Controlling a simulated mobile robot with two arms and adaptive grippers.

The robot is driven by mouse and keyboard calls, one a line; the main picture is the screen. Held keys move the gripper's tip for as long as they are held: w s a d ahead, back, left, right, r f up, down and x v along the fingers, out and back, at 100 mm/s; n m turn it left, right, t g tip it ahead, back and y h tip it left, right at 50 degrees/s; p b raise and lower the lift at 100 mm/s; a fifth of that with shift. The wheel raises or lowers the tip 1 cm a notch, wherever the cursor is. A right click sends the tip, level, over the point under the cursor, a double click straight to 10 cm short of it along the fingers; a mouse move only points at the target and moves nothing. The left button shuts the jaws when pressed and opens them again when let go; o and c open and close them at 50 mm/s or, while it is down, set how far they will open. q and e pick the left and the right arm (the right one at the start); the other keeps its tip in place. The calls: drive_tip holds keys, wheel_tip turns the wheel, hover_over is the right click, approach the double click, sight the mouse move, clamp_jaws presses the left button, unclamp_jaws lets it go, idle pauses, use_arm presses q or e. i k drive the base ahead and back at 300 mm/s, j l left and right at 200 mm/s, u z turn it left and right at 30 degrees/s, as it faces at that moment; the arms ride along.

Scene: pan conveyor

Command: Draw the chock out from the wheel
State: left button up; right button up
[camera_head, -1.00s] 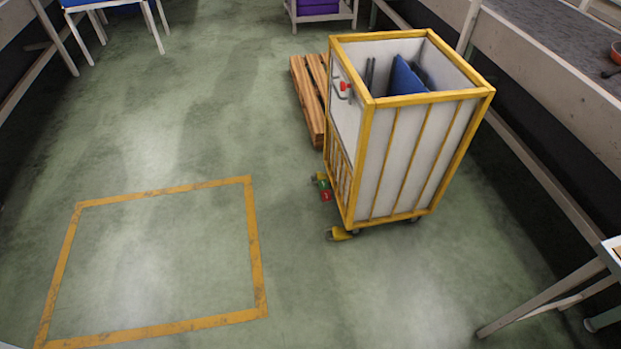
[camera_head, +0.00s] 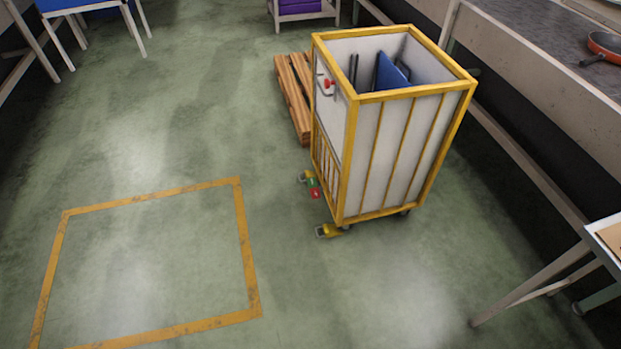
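A cart (camera_head: 395,150) with a yellow frame and pale panels stands on the green floor, right of the middle. A yellow chock-like piece (camera_head: 328,230) lies on the floor at its near left corner, by a wheel; I cannot tell if it touches the wheel. A second small yellow piece (camera_head: 304,177) and a red and green piece (camera_head: 313,187) show low at the cart's left side. The far wheels are hidden behind the cart. Neither of my grippers is in view.
A wooden pallet (camera_head: 293,98) lies left of and behind the cart. A yellow square (camera_head: 250,262) is marked on the floor at left. A bench with an orange pan (camera_head: 605,45) runs along the right. A small table (camera_head: 592,232) stands at lower right.

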sight(308, 173)
drive_tip(key=u, duration=0.6)
drive_tip(key=i, duration=2.75)
drive_tip(key=i+j, duration=0.15)
drive_tip(key=i, duration=2.6)
drive_tip(key=z, duration=3.85)
drive_tip(key=i, duration=0.15)
